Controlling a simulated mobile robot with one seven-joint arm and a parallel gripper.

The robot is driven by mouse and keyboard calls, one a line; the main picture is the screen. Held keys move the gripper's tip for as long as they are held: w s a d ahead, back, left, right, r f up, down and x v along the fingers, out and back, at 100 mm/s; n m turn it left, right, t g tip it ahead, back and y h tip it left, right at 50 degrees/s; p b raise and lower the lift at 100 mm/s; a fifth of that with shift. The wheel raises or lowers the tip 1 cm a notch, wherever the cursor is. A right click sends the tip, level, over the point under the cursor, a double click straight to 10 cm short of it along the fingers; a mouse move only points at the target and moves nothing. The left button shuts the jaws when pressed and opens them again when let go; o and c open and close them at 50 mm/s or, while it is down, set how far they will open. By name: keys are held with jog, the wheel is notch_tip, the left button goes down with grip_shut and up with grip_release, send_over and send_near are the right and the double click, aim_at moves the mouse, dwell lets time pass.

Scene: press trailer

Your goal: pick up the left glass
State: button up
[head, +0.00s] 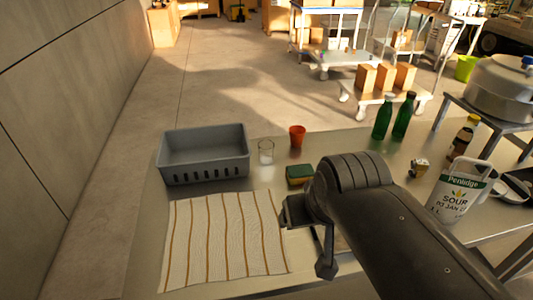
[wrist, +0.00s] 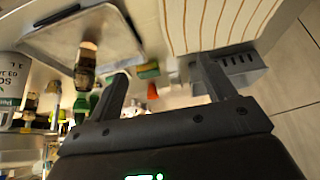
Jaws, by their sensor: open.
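A small clear glass (head: 266,152) stands upright on the metal table (head: 215,192), just right of the grey crate (head: 205,170) and left of a red cup (head: 297,135). It is the only clear glass I can make out in the head view. I cannot make it out surely in the wrist view. My gripper (wrist: 162,75) is open, with nothing between its fingers. It is above the table, nearer the front than the glass and apart from it. My arm hides part of the table in the head view.
A green and yellow sponge (head: 299,175) lies in front of the red cup. A striped cloth (head: 225,240) covers the front left. Green bottles (head: 401,116) and a white jug (head: 458,190) stand right. The wrist view shows a dark bottle-like item (wrist: 85,65) on a tray (wrist: 118,30).

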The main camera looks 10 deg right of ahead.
jog(key=m+h, duration=0.1)
jog(key=m, duration=0.1)
send_over(266, 153)
jog(key=s, duration=0.1)
notch_tip(266, 153, down, 9)
jog(key=shift+g, duration=0.4)
jog(key=x, duration=1)
jog(key=shift+s+a+f, duration=0.15)
jog(key=shift+f, duration=0.05)
jog(key=shift+c, duration=0.4)
jog(key=c, duration=1)
